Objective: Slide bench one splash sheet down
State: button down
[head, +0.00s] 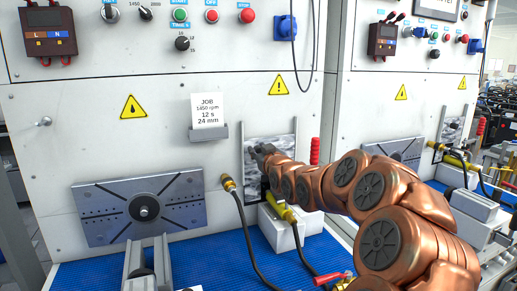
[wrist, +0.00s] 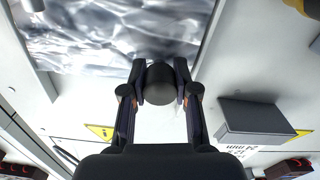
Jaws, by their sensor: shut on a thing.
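The splash sheet (head: 251,178) of bench one is a clear, glossy, crinkled-looking panel between two upright side rails on the white bench front. It fills the upper part of the wrist view (wrist: 105,35). A round black knob (wrist: 161,86) sits at the sheet's edge in the wrist view. My gripper (wrist: 163,78) is shut on this knob, one finger on each side. In the head view my gripper (head: 262,151) is at the sheet's upper part, and my copper arm hides much of the sheet's right side.
A grey holder (head: 208,133) with a job card (head: 208,110) is just left of the sheet. A slotted plate (head: 110,213), a yellow-ended hose (head: 228,184) and a white block (head: 276,229) are lower down. A second bench (head: 415,75) stands right.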

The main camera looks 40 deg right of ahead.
jog(key=shift+f, duration=0.7)
jog(key=c, duration=0.8)
grip_release()
jog(key=shift+c, duration=0.2)
jog(key=shift+r, duration=0.2)
jog(key=shift+s, duration=0.1)
jog(key=shift+s+a+r, duration=0.1)
jog(key=shift+s, duration=0.4)
jog(key=v, duration=1.1)
